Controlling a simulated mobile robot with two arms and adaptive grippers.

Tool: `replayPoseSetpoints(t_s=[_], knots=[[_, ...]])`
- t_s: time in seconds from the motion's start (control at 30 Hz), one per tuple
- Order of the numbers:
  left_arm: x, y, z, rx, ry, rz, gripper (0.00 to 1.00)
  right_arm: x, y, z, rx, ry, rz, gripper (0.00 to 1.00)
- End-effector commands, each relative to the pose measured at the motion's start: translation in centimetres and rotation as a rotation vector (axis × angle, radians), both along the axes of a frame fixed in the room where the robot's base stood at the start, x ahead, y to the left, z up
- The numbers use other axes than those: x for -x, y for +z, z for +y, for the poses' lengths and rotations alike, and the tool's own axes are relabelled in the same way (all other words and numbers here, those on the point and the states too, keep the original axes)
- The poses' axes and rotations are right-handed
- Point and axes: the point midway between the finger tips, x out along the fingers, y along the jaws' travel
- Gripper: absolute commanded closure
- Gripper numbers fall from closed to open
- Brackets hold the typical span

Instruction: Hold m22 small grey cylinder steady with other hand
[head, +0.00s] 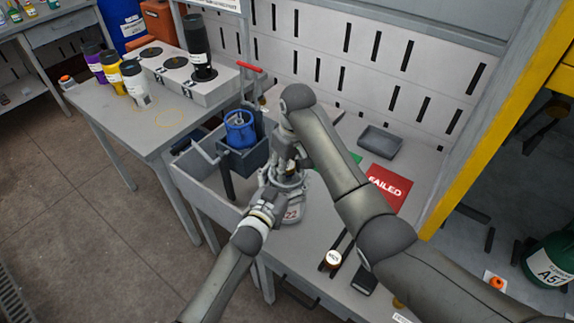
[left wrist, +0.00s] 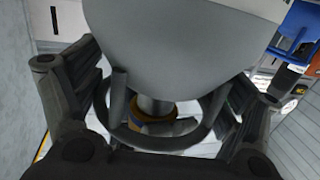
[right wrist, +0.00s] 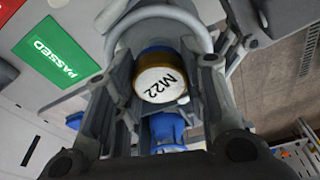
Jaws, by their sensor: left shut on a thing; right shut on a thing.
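The small grey cylinder (head: 293,213), marked "22" in red, stands at the left part of the bench. Its rounded grey body (left wrist: 185,45) fills the top of the left wrist view, with its collar ring and brass valve below. My left gripper (head: 277,187) is shut at the cylinder's collar, fingers on both sides; the exact contact is hidden. My right gripper (head: 290,160) comes from above and is shut around the valve cap. The white M22 cap (right wrist: 165,84) with a brass rim sits between its fingers in the right wrist view.
A blue cylinder (head: 239,127) stands in a dark holder beside the grippers. The green PASSED mat (right wrist: 55,55), red FAILED mat (head: 389,187) and grey tray (head: 380,141) lie right. A round cap (head: 333,259) is near the front edge. A side table (head: 165,118) holds several canisters.

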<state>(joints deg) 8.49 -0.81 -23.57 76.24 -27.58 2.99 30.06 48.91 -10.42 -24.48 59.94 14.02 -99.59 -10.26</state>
Motion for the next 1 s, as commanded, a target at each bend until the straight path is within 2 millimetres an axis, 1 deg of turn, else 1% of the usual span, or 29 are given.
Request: replayPoseSetpoints(t_s=[0.03,0.3,0.33,0.5,0.87,1.0], knots=[[-0.05,0.72,-0.39,0.009,-0.007,-0.016,0.39,0.17,-0.75,-0.26,0.004,-0.028,0.009,0.95],[-0.04,0.72,-0.37,0.010,-0.007,-0.015,0.39,0.18,-0.78,-0.23,0.003,-0.335,0.008,0.95],[-0.04,0.72,-0.37,0.010,-0.007,-0.015,0.39,0.12,-0.78,-0.34,0.005,-0.341,0.007,0.60],[-0.05,0.73,-0.38,0.010,-0.007,-0.015,0.39,0.16,-0.79,-0.36,0.006,-0.334,0.008,0.38],[-0.13,0.68,-0.25,0.010,-0.004,-0.013,0.39,0.33,-0.61,-0.13,0.005,-0.327,0.013,0.37],[-0.16,0.65,-0.18,0.009,-0.003,-0.011,0.40,0.39,0.19,-0.06,0.002,-0.326,0.013,0.37]])
